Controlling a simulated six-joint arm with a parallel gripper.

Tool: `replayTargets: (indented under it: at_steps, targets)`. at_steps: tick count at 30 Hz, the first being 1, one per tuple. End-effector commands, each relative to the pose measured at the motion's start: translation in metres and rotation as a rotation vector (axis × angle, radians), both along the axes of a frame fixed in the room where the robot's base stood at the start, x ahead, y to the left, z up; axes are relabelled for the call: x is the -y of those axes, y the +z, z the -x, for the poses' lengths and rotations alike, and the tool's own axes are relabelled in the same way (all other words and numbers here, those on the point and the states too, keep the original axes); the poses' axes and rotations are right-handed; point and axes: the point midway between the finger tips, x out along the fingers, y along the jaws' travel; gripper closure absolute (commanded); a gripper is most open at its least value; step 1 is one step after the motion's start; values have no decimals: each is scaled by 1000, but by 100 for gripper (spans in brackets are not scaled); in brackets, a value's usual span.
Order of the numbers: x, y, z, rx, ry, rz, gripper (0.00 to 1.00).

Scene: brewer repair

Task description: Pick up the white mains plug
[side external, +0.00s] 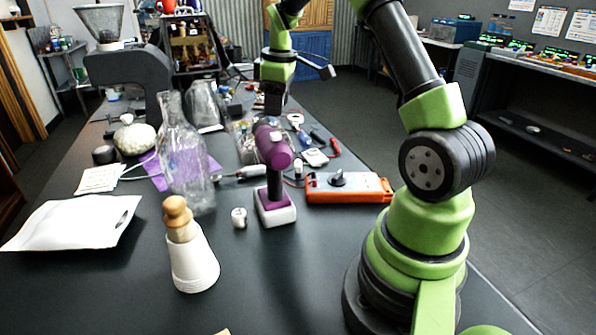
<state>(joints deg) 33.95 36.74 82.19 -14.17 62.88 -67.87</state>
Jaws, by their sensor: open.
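A small white piece (239,217) lies on the dark bench just left of the purple drill's base. It may be the mains plug, but its prongs cannot be made out. Another white piece (315,157) lies farther back, right of the drill, among small parts. It could also be the plug; I cannot tell which. My gripper (272,108) hangs above the far part of the bench, behind the drill and away from the nearer white piece. Its jaws are open, with nothing seen between them; the fingers are small and dark here.
The purple drill (273,150) stands upright mid-bench. An orange-edged meter (347,188) lies right of it. A tall glass bottle (183,155), a white cup with a wooden peg (193,262) and a white pouch (72,222) stand or lie left. The front middle bench is clear.

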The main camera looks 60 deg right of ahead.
Motion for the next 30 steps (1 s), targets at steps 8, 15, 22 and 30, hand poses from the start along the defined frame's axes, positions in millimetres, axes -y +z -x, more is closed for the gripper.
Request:
replayTargets:
  at_steps: [8, 15, 22, 30]
  targets:
    - [60, -77, 14, -115, 136, -23, 60]
    - [69, -109, 20, -137, 170, -31, 60]
    - [68, -136, 19, -134, 169, -30, 60]
    - [69, -171, 19, -135, 168, -31, 60]
